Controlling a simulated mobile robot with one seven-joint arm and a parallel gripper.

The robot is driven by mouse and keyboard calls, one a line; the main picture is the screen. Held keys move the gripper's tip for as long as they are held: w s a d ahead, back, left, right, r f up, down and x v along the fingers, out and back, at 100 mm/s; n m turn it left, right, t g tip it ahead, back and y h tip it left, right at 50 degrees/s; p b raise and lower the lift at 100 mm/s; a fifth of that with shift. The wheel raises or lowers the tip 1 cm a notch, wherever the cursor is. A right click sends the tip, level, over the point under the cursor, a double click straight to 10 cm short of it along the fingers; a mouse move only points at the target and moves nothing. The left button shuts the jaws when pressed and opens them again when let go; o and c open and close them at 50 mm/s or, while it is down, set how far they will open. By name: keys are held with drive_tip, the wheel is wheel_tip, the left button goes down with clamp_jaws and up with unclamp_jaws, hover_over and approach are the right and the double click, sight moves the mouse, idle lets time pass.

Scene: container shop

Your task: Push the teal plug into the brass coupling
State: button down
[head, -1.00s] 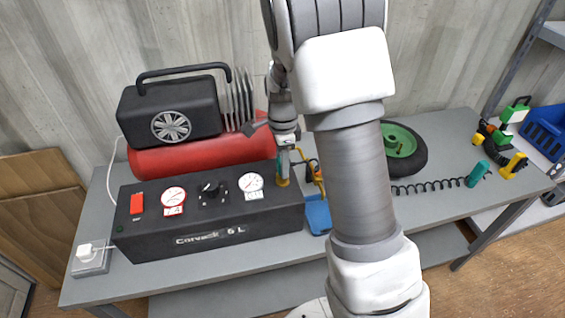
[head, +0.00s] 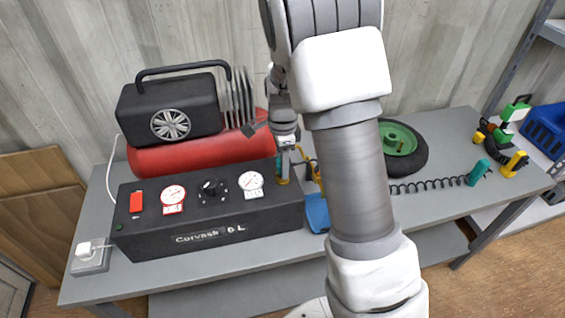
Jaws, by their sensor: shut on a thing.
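The brass coupling (head: 284,181) is a small yellow piece at the right end of the black compressor panel. My gripper (head: 286,160) points down just above the coupling, close to it. It is shut on the teal plug (head: 279,165), of which only a small teal sliver shows beside the fingers. The picture is too small to tell whether the plug touches the coupling or sits in it.
The black compressor (head: 210,232) with gauges stands left on the grey bench (head: 440,150), its red tank (head: 160,160) behind. Right are a blue tray (head: 316,214), a wheel (head: 420,155), a coiled hose (head: 430,186) with a teal tool (head: 478,173), and a green-yellow item (head: 513,112).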

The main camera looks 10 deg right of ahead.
drive_tip(key=shift+f, duration=0.15)
drive_tip(key=shift+c, duration=1.8)
unclamp_jaws()
wheel_tip(320, 180, up, 18)
drive_tip(key=shift+f, duration=0.25)
